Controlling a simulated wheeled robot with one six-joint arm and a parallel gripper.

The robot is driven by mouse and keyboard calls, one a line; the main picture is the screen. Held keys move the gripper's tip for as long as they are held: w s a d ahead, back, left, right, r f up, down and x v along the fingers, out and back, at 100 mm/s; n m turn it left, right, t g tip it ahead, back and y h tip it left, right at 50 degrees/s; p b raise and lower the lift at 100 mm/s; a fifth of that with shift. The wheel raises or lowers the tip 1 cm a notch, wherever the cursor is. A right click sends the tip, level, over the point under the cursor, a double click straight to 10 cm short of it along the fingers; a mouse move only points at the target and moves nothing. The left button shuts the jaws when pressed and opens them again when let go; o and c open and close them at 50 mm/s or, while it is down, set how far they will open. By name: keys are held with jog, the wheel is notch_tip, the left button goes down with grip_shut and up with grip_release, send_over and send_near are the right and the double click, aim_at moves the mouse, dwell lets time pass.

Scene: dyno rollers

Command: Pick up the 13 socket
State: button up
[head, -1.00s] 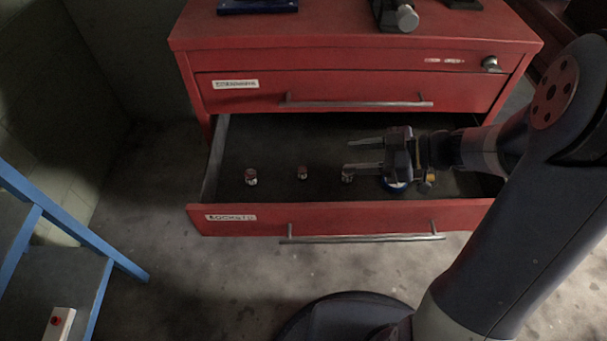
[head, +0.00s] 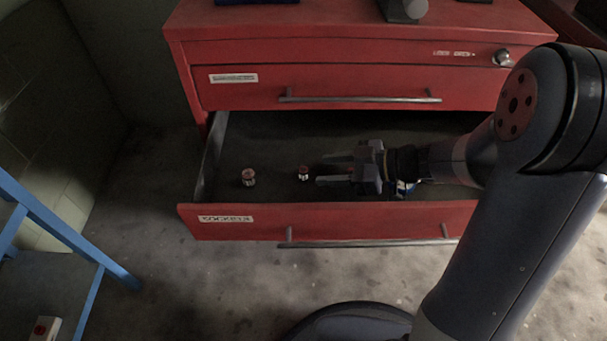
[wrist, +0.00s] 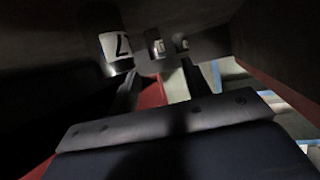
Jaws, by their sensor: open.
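In the wrist view, a large pale label (wrist: 117,48) shows what looks like a 7, close by the left finger. Two smaller labelled sockets stand farther off, one at the middle (wrist: 156,47) and one right of it (wrist: 180,42). I cannot tell which is the 13.
The drawer's red front (head: 350,220) and left side wall (head: 208,160) border the sockets. A closed drawer (head: 370,85) overhangs behind. A blue and white item (head: 405,188) shows under my wrist. Blue ladder-like rails (head: 70,235) stand at the left.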

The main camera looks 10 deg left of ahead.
aim_at(305, 170)
jog(key=x, duration=0.4)
jog(key=shift+w+a, duration=0.15)
jog(key=shift+a, duration=0.15)
jog(key=shift+c, duration=0.6)
grip_shut()
